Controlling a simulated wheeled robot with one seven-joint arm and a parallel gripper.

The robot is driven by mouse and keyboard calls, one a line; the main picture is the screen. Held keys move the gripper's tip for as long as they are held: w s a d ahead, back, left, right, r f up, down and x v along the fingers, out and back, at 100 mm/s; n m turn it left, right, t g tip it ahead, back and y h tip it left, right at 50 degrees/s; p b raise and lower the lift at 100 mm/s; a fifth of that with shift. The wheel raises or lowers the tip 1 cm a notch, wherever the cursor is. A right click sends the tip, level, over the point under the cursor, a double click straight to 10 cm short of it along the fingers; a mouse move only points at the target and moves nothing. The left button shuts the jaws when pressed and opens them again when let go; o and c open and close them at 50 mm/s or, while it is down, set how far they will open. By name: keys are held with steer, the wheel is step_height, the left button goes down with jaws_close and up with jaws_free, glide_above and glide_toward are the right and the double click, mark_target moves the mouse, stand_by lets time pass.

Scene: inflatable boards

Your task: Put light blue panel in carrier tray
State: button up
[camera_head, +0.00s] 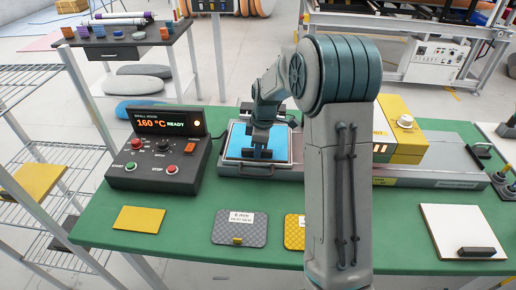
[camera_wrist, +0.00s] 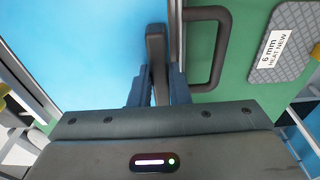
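The light blue panel (camera_head: 238,139) lies flat at the carrier tray (camera_head: 227,160), within its pale rim. The panel fills the left of the wrist view (camera_wrist: 85,45). A dark upright grip (camera_wrist: 156,50) stands at the panel's edge. My gripper (camera_head: 262,154) points down over the panel; in the wrist view its two blue fingers (camera_wrist: 160,88) sit on either side of the grip, seemingly shut on it. The tray's metal edge and dark loop handle (camera_wrist: 222,50) are just right of the fingers. Whether the panel rests fully on the tray floor is hidden.
A control box (camera_head: 158,150) reading 160 °C READY stands left of the tray. A yellow press block (camera_head: 402,130) is at the right, behind my arm. A grey plate (camera_head: 240,227), yellow plate (camera_head: 139,219) and white panel (camera_head: 462,229) lie along the green table's front.

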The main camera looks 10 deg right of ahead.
steer(key=o, duration=0.4)
step_height(320, 180, up, 12)
steer(key=d, duration=0.1)
steer(key=shift+s+a+f+m+t+h, duration=0.2)
steer(key=shift+s+m+t, duration=0.25)
steer(key=shift+s+m, duration=3.1)
steer(key=shift+s+a+r+m+t+h, duration=0.25)
steer(key=shift+s+m, duration=1)
steer(key=shift+s, duration=4.45)
steer(key=shift+s+a+f+m+t+h, duration=0.2)
steer(key=shift+s+m+t, duration=0.4)
steer(key=shift+s+m, duration=2.95)
steer(key=shift+s+d+n, duration=0.15)
steer(key=shift+s+n, duration=0.95)
steer(key=shift+n, duration=0.05)
